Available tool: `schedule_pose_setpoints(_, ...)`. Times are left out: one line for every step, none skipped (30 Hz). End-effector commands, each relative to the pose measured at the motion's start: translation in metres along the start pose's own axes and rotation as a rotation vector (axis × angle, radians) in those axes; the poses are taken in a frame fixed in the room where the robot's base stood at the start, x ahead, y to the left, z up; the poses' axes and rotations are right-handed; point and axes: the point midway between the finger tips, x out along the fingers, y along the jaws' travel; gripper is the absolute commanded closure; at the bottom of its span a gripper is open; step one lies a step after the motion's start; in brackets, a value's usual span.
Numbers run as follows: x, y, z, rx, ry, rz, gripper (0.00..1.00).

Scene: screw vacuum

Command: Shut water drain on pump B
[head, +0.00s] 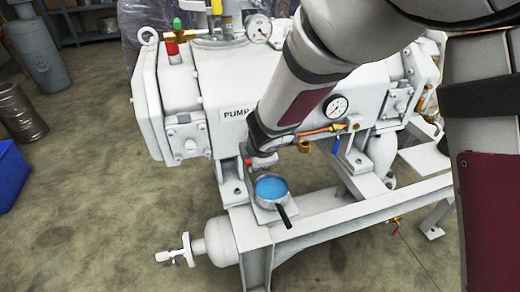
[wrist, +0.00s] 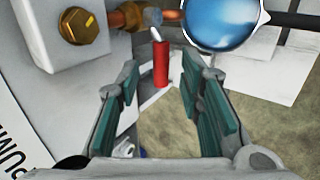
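Pump B is the large white machine; its label (head: 235,113) shows only "PUMP", the rest hidden by my arm. In the wrist view, a small valve with a red handle (wrist: 160,64) sits on a copper pipe (wrist: 172,15). The handle hangs down from the pipe. My gripper (wrist: 160,98) is open, its green-padded fingers apart. The handle appears between and beyond the fingertips, with no visible contact. In the head view, a small red part (head: 263,162) shows at the end of my arm; my fingers are hard to make out there.
A round blue-topped part (head: 271,187) with a black handle stands just below my gripper and appears in the wrist view (wrist: 225,22). A brass plug (wrist: 80,27) on a white block is at left.

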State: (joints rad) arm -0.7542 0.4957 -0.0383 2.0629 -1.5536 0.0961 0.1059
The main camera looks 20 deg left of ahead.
Motion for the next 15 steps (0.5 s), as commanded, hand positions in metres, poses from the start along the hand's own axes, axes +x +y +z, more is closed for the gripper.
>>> schedule_pose_setpoints(-0.005,0.001,0.001,0.004,-0.002,0.001,0.66)
schedule_pose_setpoints(-0.007,0.001,0.002,0.004,-0.002,0.001,0.66)
schedule_pose_setpoints(-0.010,0.001,0.002,0.005,-0.003,0.001,0.66)
schedule_pose_setpoints(-0.013,0.001,0.002,0.004,-0.003,0.001,0.66)
schedule_pose_setpoints(-0.015,0.001,0.002,0.004,-0.002,0.001,0.66)
schedule_pose_setpoints(-0.019,0.000,0.001,0.004,-0.002,0.000,0.66)
schedule_pose_setpoints(-0.021,0.000,0.001,0.004,-0.001,-0.001,0.66)
schedule_pose_setpoints(-0.023,-0.001,0.001,0.003,-0.001,-0.002,0.66)
schedule_pose_setpoints(-0.028,0.000,0.001,0.005,0.000,-0.001,0.66)
schedule_pose_setpoints(-0.033,0.001,0.002,0.007,0.000,0.001,0.66)
schedule_pose_setpoints(-0.038,0.001,0.002,0.007,-0.001,0.001,0.66)
schedule_pose_setpoints(-0.044,0.001,0.002,0.008,0.000,0.001,0.66)
schedule_pose_setpoints(-0.048,0.001,0.002,0.007,-0.001,0.000,0.66)
schedule_pose_setpoints(-0.052,0.000,0.003,0.006,-0.002,0.000,0.66)
schedule_pose_setpoints(-0.057,0.000,0.002,0.005,-0.002,0.000,0.66)
